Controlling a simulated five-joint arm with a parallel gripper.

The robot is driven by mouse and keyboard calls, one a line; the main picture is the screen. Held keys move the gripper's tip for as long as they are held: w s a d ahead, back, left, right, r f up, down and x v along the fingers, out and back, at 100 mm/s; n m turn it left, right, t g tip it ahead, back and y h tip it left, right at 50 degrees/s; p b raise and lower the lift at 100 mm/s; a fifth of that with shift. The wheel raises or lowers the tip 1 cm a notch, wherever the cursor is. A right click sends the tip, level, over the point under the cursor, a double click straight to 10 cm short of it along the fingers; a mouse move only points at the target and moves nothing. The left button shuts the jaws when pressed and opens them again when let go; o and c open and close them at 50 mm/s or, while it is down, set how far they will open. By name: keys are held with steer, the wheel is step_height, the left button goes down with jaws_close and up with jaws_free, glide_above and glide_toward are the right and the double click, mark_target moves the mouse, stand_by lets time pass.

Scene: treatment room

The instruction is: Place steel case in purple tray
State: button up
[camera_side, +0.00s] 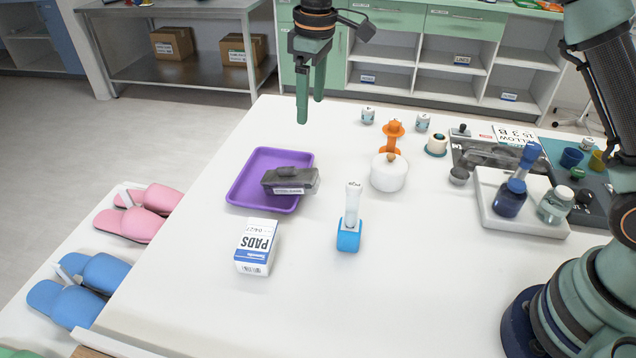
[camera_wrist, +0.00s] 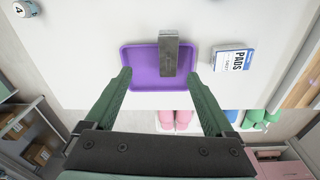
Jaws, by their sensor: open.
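The steel case (camera_side: 289,181) is a dark grey oblong block with a white label. In the side view it lies partly in the purple tray (camera_side: 252,170), with its right end reaching across the tray's right rim. The wrist view shows the case (camera_wrist: 169,53) sticking out past the upper edge of the tray (camera_wrist: 138,66). I cannot tell whether it rests tilted on the rim. My gripper (camera_side: 310,108) is open and empty, above and behind the tray, apart from the case. In the wrist view its fingers (camera_wrist: 160,75) appear spread either side of the tray.
A white and blue pads box (camera_side: 257,246) stands in front of the tray. A blue holder with a tube (camera_side: 349,233), a white lidded jar (camera_side: 388,173) and an orange stand (camera_side: 393,137) are to the right. Slippers (camera_side: 140,212) lie on a lower shelf left.

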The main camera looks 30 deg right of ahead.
steer(key=s+d+r+m+t, duration=0.35)
steer(key=s+d+r, duration=0.45)
steer(key=s+d, duration=0.3)
steer(key=s+d+f+m, duration=0.1)
steer(key=s+f+m, duration=0.1)
steer(key=s, duration=0.3)
steer(key=s+d+f+m+t, duration=0.1)
steer(key=s+d+f+m, duration=0.1)
steer(key=s, duration=0.4)
steer(key=shift+s+d, duration=0.15)
steer(key=shift+d, duration=0.05)
steer(key=shift+r, duration=0.1)
